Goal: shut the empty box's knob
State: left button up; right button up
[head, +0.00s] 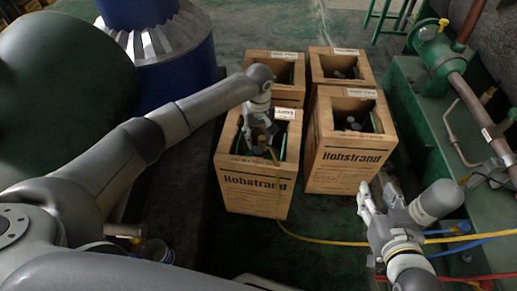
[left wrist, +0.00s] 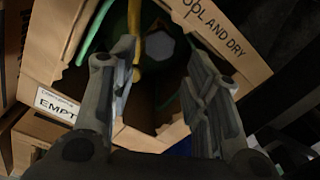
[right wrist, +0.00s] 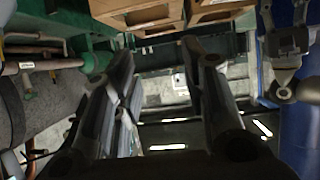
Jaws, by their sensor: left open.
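The empty box (head: 255,185) is the front left cardboard box, printed "Hobstrand"; its "EMPT..." label (left wrist: 57,106) shows in the left wrist view. Its top is open. My left gripper (head: 262,138) reaches down into that opening, fingers apart. In the left wrist view my left gripper (left wrist: 160,95) frames the opening, with nothing seen between the fingertips. A grey, roughly eight-sided part (left wrist: 159,44) shows inside, beyond the fingers; I cannot tell if it is the knob. My right gripper (head: 370,200) is open and empty, right of the boxes; it also shows in the right wrist view (right wrist: 160,65).
A yellow hose (head: 310,239) runs from the empty box to the right. Another box (head: 345,165) stands close on its right, with two more behind. Green pipework (head: 440,55) lies at right, and a blue drum (head: 175,70) at back left.

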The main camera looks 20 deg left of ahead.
aim_at(258, 150)
pick_arm(q)
notch_tip(258, 150, down, 6)
jog(key=shift+r+b, duration=0.1)
jog(key=shift+b, duration=1)
jog(key=shift+f, duration=0.25)
pick_arm(e)
notch_tip(258, 150, up, 11)
jog(key=w+a+t+y, duration=0.2)
jog(key=t, duration=0.4)
jog(key=shift+w+a+r+t, duration=0.15)
jog(key=shift+w+t, duration=0.1)
jog(key=shift+t, duration=0.15)
pick_arm(q)
jog(key=c, duration=0.8)
